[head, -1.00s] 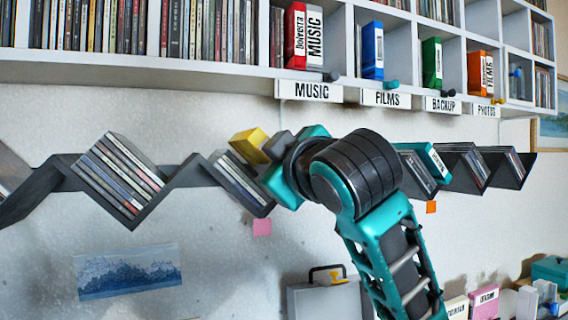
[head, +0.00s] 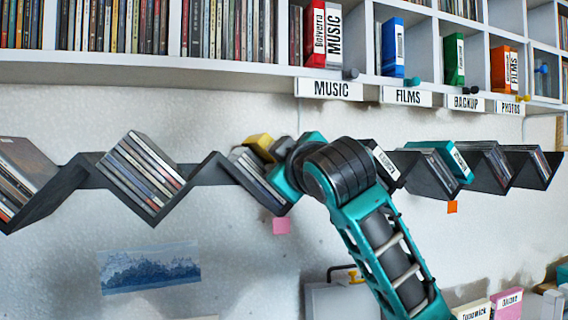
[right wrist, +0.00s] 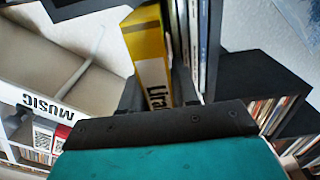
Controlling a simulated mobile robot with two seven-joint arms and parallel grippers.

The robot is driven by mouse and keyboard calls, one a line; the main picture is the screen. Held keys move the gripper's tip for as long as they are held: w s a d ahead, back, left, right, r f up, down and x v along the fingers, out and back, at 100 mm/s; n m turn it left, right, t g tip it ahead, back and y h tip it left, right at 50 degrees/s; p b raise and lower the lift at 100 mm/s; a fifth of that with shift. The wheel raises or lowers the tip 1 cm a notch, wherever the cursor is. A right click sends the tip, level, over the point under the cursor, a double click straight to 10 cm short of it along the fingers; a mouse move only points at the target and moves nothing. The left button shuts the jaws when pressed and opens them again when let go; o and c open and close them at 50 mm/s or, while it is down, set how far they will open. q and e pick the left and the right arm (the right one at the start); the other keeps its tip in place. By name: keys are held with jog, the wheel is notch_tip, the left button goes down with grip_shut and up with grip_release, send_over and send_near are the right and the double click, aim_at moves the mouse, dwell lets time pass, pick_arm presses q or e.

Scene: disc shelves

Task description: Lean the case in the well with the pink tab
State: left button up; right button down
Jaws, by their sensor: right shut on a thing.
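The yellow case (head: 257,141) is held at the top of the well (head: 283,207) above the pink tab (head: 281,226). That well holds a row of slim disc cases (head: 250,172) leaning to its left side. My right gripper (right wrist: 158,88) is shut on the yellow case, which also shows in the right wrist view (right wrist: 147,45) with a white label. There the case is tilted beside the row of discs (right wrist: 196,35). I cannot tell whether it touches them or the well. My right arm hides the well's right side. My left gripper is not in view.
The zigzag black shelf has other wells with discs (head: 143,172). A teal case (head: 449,160) leans in a well above an orange tab (head: 452,207). A white shelf with a MUSIC sign (head: 330,89) hangs close above.

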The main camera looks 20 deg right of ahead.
jog(key=c, duration=0.8)
grip_release()
jog(key=shift+o, duration=0.2)
jog(key=s+b, duration=0.1)
jog(key=s, duration=1.2)
jog(key=shift+d+b, duration=0.2)
jog(key=shift+b, duration=0.1)
